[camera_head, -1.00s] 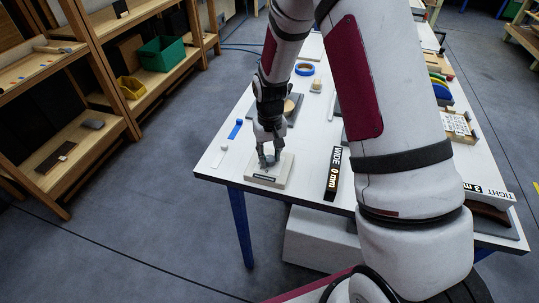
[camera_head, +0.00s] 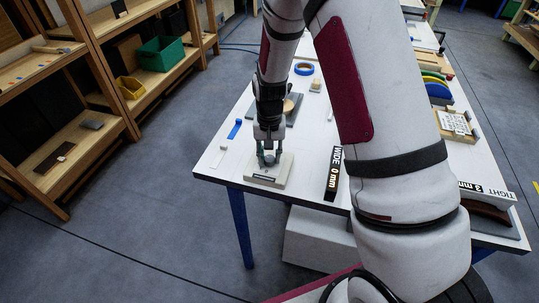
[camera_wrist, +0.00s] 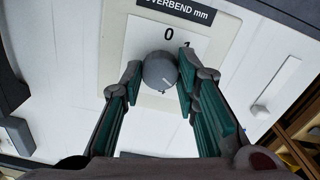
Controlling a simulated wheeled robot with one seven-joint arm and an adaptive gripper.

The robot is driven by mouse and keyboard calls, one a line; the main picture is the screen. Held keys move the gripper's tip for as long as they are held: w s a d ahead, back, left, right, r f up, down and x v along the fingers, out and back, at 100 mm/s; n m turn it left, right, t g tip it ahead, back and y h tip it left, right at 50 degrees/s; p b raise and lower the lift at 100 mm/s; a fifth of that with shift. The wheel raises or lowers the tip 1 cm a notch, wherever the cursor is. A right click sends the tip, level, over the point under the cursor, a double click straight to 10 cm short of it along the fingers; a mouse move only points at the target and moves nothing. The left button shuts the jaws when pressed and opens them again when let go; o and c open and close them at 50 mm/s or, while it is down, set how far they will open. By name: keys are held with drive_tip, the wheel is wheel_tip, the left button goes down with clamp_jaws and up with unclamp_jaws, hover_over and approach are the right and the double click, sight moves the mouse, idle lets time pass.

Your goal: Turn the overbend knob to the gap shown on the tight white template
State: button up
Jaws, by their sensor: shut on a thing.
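The overbend knob (camera_wrist: 159,72) is a round grey knob on a pale panel (camera_wrist: 136,38) labelled "OVERBEND mm". In the wrist view the 0 and 1 marks show above it; the other marks are mostly hidden. A short pale line is on the knob's face, toward its lower right. My gripper (camera_wrist: 160,68) is shut on the knob, with a finger on each side. In the head view my gripper (camera_head: 268,157) is over the pale knob base (camera_head: 283,176) at the table's near left corner. The tight white template label (camera_head: 487,190) reads "TIGHT 3 mm" at the right.
A black "WIDE 0 mm" label (camera_head: 334,172) stands right of the knob base. A blue strip (camera_head: 235,129) and a white strip (camera_head: 218,157) lie to its left. Blue tape (camera_head: 304,69) is farther back. Wooden shelves (camera_head: 75,150) stand left of the table (camera_head: 205,168).

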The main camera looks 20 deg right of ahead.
sight(269, 158)
drive_tip(key=o, duration=1.2)
drive_tip(key=shift+c, duration=0.2)
drive_tip(key=shift+r, duration=0.1)
wheel_tip(269, 158, up, 12)
